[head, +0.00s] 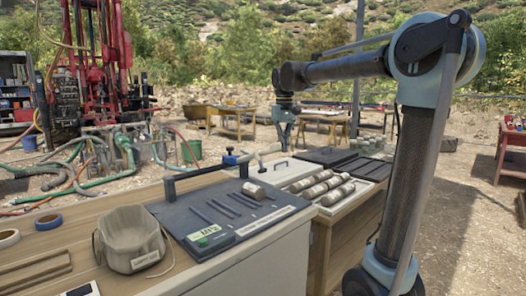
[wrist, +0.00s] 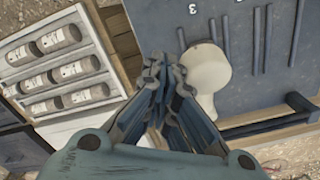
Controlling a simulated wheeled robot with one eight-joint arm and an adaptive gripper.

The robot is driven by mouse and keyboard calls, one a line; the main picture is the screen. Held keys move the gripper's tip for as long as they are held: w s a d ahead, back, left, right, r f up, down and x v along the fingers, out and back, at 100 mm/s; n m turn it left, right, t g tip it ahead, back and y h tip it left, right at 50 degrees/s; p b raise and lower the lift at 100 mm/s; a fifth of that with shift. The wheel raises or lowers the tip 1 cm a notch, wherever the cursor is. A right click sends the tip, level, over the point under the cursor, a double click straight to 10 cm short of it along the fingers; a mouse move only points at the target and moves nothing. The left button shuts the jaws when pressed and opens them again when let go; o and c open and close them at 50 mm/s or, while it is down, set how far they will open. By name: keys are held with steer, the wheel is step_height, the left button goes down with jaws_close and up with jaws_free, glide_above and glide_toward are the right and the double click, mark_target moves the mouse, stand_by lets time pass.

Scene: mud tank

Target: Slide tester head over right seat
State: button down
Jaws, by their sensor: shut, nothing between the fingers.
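A dark tester board (head: 215,228) with a green MPa readout (head: 208,237) lies on the bench. It bears several thin dark strips and a short stone core (head: 253,190). A black bar handle (head: 205,168) runs along its back edge, and it shows in the wrist view (wrist: 265,125). A cream rounded piece (wrist: 207,77), perhaps the tester head, is beside my fingers at the board's edge; in the head view a cream piece (head: 270,150) stands there. I cannot tell which part is the right seat. My gripper (wrist: 165,68) is shut and empty above the board's edge.
A white tray (wrist: 22,78) with several labelled cores lies beyond the board. A canvas bag (head: 131,240), blue tape (head: 48,222) and a wooden rack (head: 35,270) are on the near left bench. A red drill rig (head: 95,60) stands behind.

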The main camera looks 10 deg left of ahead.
mark_target(278, 145)
steer(key=shift+s+a, duration=1)
steer(key=shift+s, duration=0.3)
steer(key=shift+w+d+r, duration=0.1)
steer(key=shift+w, duration=0.05)
step_height(278, 145, up, 10)
steer(key=w+d, duration=0.1)
steer(key=w, duration=0.1)
steer(key=shift+d, duration=0.35)
stand_by(0.4)
steer(key=s+d+f+m+t, duration=0.1)
steer(key=s+d+f, duration=0.5)
steer(key=d+f, duration=0.25)
steer(key=s+d+f+m, duration=0.1)
steer(key=s+d+f, duration=0.5)
steer(key=d+f, duration=0.25)
steer(key=s+d+f, duration=0.3)
steer(key=s+f, duration=0.1)
steer(key=f, duration=0.3)
steer(key=s+d+f+m, duration=0.1)
steer(key=s+d+f, duration=0.1)
steer(key=s+f, duration=0.3)
steer(key=s+d+f+m+t, duration=0.1)
steer(key=s+d+f, duration=0.2)
steer(key=f, duration=0.7)
steer(key=shift+s+d, duration=0.35)
steer(key=shift+s, duration=0.7)
